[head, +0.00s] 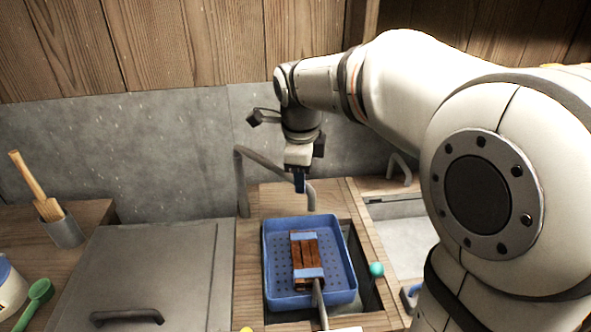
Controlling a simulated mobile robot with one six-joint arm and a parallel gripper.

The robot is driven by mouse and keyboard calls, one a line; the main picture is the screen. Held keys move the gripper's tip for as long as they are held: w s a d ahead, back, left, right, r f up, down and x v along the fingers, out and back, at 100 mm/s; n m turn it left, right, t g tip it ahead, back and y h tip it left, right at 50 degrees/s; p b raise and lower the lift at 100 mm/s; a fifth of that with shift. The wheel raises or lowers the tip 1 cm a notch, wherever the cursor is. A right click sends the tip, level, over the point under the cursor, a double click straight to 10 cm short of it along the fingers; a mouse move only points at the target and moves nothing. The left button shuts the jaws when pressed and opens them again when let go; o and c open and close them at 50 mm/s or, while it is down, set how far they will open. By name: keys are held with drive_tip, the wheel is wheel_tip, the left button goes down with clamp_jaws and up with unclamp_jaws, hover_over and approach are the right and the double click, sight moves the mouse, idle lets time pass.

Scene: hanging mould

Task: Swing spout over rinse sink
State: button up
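A grey bent-pipe spout (262,160) rises behind the counter, runs to the right and turns down at its tip, behind the blue perforated tray. My gripper (299,187) points down at the spout's right end, close to the downturned tip. Its dark blue fingers overlap the pipe in the head view; I cannot tell whether they touch it or how far apart they are. A sunken basin (367,282) lies under the blue tray (272,275). A pale sink (400,235) lies further right, partly hidden by my arm. Which one is the rinse sink is not marked.
A brown wooden mould (305,250) with blue bands lies in the tray. A second small pipe (401,168) stands behind the pale sink. A grey lid (150,265) covers the left counter. A teal ball (376,269) sits at the basin's right edge.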

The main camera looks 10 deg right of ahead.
drive_tip(key=shift+r, duration=0.2)
drive_tip(key=shift+r, duration=0.3)
drive_tip(key=r, duration=0.2)
drive_tip(key=s+r, duration=0.1)
drive_tip(key=r, duration=0.4)
drive_tip(key=shift+s+a, duration=0.2)
drive_tip(key=shift+a, duration=0.05)
drive_tip(key=shift+f, duration=0.1)
drive_tip(key=shift+s+d+f+n+t+y, duration=0.1)
drive_tip(key=shift+s+d+f+n, duration=1.15)
drive_tip(key=shift+s+f+n, duration=1.85)
drive_tip(key=shift+s+d+f+n+t+y, duration=0.1)
drive_tip(key=shift+s+d+f+n, duration=1.35)
drive_tip(key=shift+s+n, duration=1.85)
drive_tip(key=shift+s+d+f+n+t+y, duration=0.1)
drive_tip(key=shift+s+d+f+n, duration=0.9)
drive_tip(key=shift+s+f+n, duration=2.35)
drive_tip(key=shift+w+r+n, duration=0.35)
drive_tip(key=shift+w+n, duration=0.1)
drive_tip(key=shift+w, duration=0.15)
drive_tip(key=shift+w+r+n, duration=0.35)
drive_tip(key=shift+w+n, duration=0.05)
drive_tip(key=shift+w, duration=0.2)
drive_tip(key=shift+c, duration=0.5)
